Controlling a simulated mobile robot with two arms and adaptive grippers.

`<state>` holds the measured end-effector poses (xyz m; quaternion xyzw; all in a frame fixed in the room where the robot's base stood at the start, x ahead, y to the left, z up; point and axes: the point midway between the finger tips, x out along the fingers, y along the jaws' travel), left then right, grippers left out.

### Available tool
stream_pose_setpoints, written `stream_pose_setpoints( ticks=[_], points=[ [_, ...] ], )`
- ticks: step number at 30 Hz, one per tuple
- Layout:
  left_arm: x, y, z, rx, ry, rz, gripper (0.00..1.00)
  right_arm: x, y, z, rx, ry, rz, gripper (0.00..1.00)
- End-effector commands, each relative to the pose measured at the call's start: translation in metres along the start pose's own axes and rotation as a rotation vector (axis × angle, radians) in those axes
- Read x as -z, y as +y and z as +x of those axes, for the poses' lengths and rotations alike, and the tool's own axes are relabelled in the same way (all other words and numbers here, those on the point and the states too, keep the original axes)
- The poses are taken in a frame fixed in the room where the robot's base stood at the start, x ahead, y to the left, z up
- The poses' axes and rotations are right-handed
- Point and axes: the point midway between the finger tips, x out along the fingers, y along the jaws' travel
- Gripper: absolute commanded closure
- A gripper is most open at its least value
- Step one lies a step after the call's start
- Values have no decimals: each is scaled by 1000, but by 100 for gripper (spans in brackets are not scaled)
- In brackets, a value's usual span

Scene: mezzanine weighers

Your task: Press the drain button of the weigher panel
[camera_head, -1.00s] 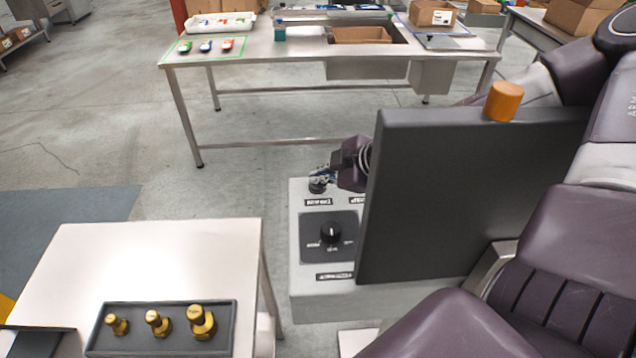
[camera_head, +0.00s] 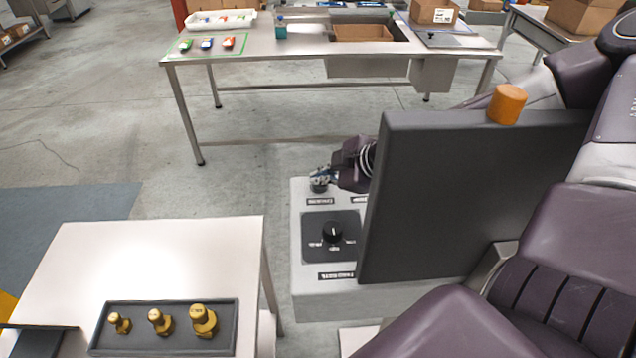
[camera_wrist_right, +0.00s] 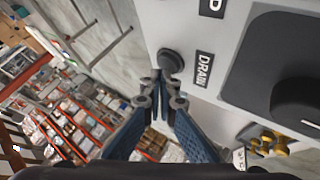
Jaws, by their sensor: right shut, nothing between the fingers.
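The weigher panel (camera_head: 305,275) is a light grey box with a dark knob plate on its top. The drain button is a dark round cap (camera_wrist_right: 170,62) beside the "DRAIN" label (camera_wrist_right: 204,70) in the right wrist view. In the head view it sits at the panel's far left corner, mostly covered by my fingers. My right gripper (camera_head: 320,179) is shut and empty, with its fingertips (camera_wrist_right: 162,82) right at the button. I cannot tell whether they touch it. My left gripper is not in view.
A large dark upright board (camera_head: 460,200) with an orange cap (camera_head: 507,104) on top hides the panel's right part. A rotary knob (camera_head: 332,232) stands on the panel near the button. A small table (camera_head: 170,255) with brass weights (camera_head: 203,320) is at the left.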

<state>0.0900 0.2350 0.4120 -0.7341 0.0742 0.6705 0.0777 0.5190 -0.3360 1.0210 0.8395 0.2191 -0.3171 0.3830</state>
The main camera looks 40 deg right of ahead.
Motion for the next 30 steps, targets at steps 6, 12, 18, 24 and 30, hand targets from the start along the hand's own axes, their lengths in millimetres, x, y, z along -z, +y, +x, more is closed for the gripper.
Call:
stream_pose_setpoints(
  ticks=[6, 12, 18, 24, 30],
  points=[
    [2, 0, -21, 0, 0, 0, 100, 13, 11, -17, 1, 3, 3, 100],
    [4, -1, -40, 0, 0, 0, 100, 24, 23, -32, -1, 2, 1, 100],
    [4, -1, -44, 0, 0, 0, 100, 26, 26, -36, -2, 1, 1, 100],
    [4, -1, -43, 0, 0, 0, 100, 26, 26, -35, -3, 1, 0, 100],
    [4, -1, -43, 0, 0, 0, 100, 26, 27, -35, -3, 1, 0, 100]
  ],
)
